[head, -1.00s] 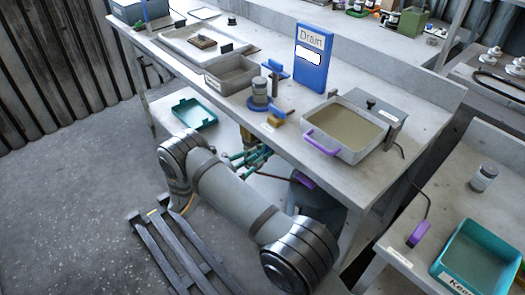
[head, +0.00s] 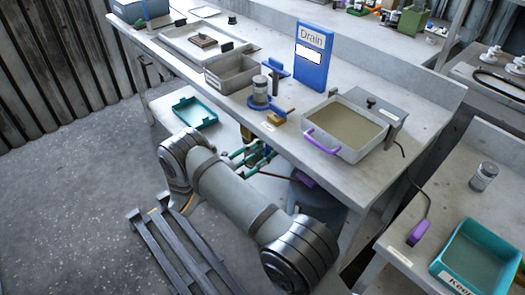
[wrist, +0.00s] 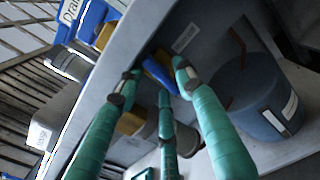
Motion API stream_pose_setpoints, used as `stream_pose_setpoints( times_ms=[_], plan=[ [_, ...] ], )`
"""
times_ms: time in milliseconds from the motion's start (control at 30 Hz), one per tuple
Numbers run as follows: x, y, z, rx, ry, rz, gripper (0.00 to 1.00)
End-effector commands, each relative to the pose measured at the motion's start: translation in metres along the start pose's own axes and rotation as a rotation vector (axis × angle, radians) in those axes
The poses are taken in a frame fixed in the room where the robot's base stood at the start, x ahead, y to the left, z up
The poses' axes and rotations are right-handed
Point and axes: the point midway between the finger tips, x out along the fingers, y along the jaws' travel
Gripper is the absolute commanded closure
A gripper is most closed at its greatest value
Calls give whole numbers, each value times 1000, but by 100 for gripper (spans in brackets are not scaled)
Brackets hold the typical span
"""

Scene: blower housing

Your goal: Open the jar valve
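A grey-lidded jar (head: 260,88) stands in a blue holder on the bench's front edge, below the blue Drain sign (head: 312,55). Beside it is a yellow valve block (head: 275,119) with a blue bar (head: 286,112). My gripper (wrist: 160,75) has teal fingers and is below the bench top; it also shows small in the head view (head: 250,153). In the wrist view its fingertips stand apart around a blue bar (wrist: 158,72), near a yellow-brown block (wrist: 130,123). Contact cannot be told. The jar (wrist: 68,64) and another yellow block (wrist: 105,36) are at upper left.
The bench (head: 230,110) overhangs my gripper. A dark blue drum (wrist: 255,95) stands beside it under the bench. A tray with a purple handle (head: 348,128) is on the bench. A teal tray (head: 195,112) lies on the lower shelf.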

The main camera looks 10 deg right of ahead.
Motion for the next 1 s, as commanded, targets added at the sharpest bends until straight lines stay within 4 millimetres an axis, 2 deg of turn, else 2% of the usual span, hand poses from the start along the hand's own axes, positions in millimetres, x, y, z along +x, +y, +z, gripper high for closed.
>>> stream_pose_setpoints(
  times_ms=[200,333,800,1000],
  plan=[
    [0,0,0,1,0,0,64],
    [-10,1,0,1,0,2,64],
    [-100,0,0,1,1,2,64],
    [-118,0,0,1,0,0,64]
  ],
)
